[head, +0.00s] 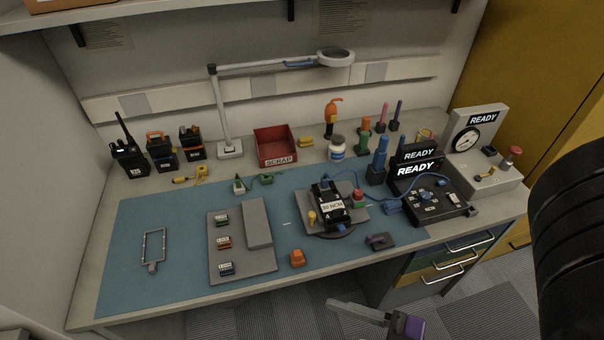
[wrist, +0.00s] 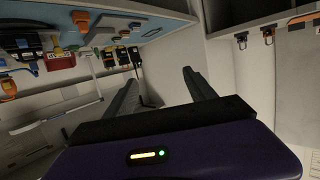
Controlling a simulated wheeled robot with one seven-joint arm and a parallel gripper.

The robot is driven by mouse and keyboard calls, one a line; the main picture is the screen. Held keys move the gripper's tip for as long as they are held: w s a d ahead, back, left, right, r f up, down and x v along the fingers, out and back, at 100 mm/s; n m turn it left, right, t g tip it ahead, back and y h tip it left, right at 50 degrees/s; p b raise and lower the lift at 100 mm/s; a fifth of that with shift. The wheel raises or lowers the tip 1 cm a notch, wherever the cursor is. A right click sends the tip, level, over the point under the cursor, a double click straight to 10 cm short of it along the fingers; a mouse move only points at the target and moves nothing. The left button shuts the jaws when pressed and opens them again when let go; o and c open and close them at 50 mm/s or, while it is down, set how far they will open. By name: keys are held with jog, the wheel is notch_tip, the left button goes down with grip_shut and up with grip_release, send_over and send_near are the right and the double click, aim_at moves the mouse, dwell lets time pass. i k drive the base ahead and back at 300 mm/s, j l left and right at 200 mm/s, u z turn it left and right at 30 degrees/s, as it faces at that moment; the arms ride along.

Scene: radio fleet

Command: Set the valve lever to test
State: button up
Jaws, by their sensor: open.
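The pressure tester (head: 478,150) stands at the right end of the bench, with a round gauge and a lit READY sign. A small pale lever (head: 485,173) lies on its flat base, near a red knob (head: 512,155); I take it for the valve lever. Its position marks are too small to read. My gripper (head: 352,311) is at the bottom of the head view, in front of the bench and well away from the tester. In the wrist view my gripper (wrist: 162,88) is open, with two dark fingers apart and nothing between them. The lever does not show clearly there.
A black READY console (head: 432,200) stands left of the tester. The blue mat (head: 180,215) holds a turntable fixture (head: 330,208), a grey parts plate (head: 240,262) and an orange block (head: 298,258). A lamp (head: 230,148) and red scrap bin (head: 275,146) stand behind. Drawer handles (head: 450,272) project below.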

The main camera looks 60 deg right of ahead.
aim_at(478, 179)
jog(key=z, duration=2.4)
jog(key=k+l, duration=0.3)
jog(key=k, duration=0.15)
jog(key=k+l+u, duration=0.15)
jog(key=k+l, duration=0.15)
jog(key=k, duration=0.1)
